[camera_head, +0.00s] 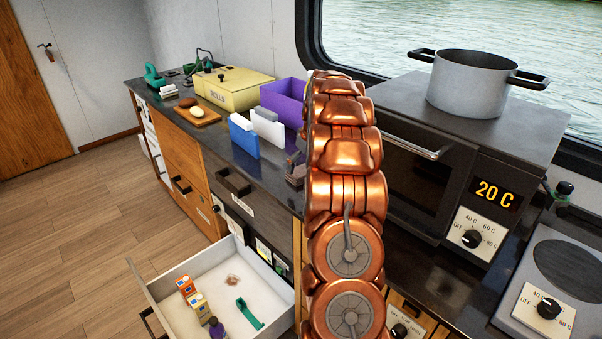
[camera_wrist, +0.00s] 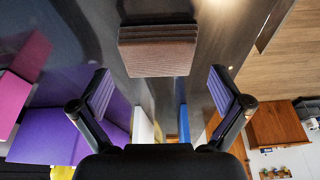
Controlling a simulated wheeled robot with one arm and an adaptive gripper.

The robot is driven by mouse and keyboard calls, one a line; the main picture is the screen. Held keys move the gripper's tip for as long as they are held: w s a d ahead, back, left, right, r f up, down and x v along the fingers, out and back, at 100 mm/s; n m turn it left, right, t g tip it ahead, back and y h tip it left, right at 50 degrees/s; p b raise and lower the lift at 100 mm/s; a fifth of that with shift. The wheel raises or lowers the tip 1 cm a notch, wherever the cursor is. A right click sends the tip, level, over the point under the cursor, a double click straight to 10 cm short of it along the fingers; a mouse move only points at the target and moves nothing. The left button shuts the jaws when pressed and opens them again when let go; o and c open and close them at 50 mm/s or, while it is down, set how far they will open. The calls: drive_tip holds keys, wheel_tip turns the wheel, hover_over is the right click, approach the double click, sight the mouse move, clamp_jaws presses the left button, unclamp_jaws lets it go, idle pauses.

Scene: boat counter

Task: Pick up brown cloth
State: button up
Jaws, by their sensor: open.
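The brown cloth (camera_wrist: 157,52) is a folded, ribbed brown block on the dark counter, at the upper middle of the wrist view. In the head view, a small brownish piece of it (camera_head: 295,181) shows at the counter's edge beside my copper arm, which hides much of that spot. My gripper (camera_wrist: 161,88) is open. Its two dark ribbed fingers stand wide apart on either side in the wrist view. The cloth lies ahead of the fingertips, roughly centred between them, with nothing held. My gripper is mostly hidden behind the arm in the head view.
Blue (camera_head: 244,137) and white (camera_head: 268,127) upright pieces and a purple bin (camera_head: 285,100) stand close by. A yellow box (camera_head: 232,88) is farther left. An open drawer (camera_head: 215,290) with small items juts out below. An oven (camera_head: 420,160) with a pot (camera_head: 473,82) stands right.

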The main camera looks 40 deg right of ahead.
sight(301, 171)
drive_tip(key=shift+p+x, duration=0.7)
drive_tip(key=shift+x, duration=1.2)
drive_tip(key=shift+d, duration=0.1)
drive_tip(key=c, duration=0.8)
